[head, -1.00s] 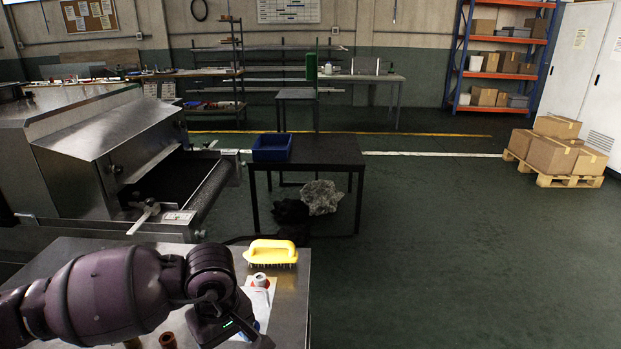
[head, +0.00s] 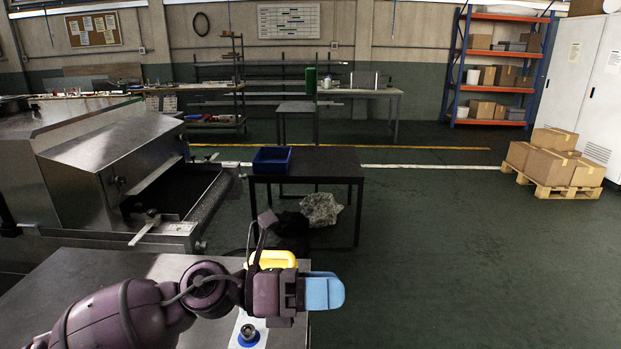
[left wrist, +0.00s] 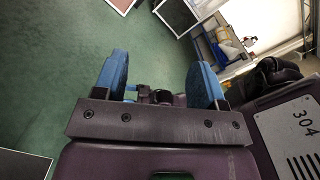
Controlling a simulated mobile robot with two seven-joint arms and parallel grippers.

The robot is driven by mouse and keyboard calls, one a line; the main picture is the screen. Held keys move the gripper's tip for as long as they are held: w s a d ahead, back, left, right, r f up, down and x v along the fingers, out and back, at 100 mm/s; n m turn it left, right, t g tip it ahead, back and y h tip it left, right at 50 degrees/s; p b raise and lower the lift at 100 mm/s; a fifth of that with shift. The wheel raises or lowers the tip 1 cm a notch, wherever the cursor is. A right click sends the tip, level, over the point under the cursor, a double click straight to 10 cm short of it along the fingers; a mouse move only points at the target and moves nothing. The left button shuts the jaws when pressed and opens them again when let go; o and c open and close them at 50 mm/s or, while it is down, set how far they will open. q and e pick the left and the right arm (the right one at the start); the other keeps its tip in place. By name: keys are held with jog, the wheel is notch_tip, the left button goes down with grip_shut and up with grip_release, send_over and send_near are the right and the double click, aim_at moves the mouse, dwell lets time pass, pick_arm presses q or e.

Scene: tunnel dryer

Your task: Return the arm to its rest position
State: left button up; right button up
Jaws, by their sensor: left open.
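My left arm comes in from the lower left in the head view and reaches across the near metal table (head: 120,275). Its gripper (head: 325,291) has blue fingers and points right, just past the table's right edge. In the left wrist view the two blue fingers (left wrist: 160,85) stand apart with nothing between them, and green floor shows beyond.
A dark table (head: 310,170) with a blue bin (head: 272,158) stands ahead. The metal dryer (head: 110,165) with its belt is at left. A pallet with boxes (head: 548,160) stands at right. The floor (head: 450,250) at right is clear.

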pick_arm(q)
jog(key=w+a+f+n+t+y, duration=0.1)
jog(key=w+a+n+t, duration=0.25)
jog(key=n+t, duration=0.55)
jog(key=w+a+f+n+t+y, duration=0.1)
jog(key=w+a+n+t, duration=0.3)
jog(key=n, duration=0.9)
jog(key=s+a+f+n+t+y, duration=0.2)
jog(key=a+f+n+t+y, duration=0.2)
jog(key=a+f+n+y, duration=0.75)
jog(key=s+a+f+n+g+y, duration=0.2)
jog(key=s+a+f+n, duration=0.3)
jog(key=s+f, duration=0.6)
jog(key=s+a+f+n+g+y, duration=0.2)
jog(key=s+a+f+n+g, duration=0.2)
jog(key=s+f+n, duration=0.3)
jog(key=s+a+f, duration=0.1)
jog(key=s+f, duration=0.2)
jog(key=s, duration=0.2)
jog(key=shift+s+a+f+y, duration=0.2)
jog(key=shift+f+y, duration=0.15)
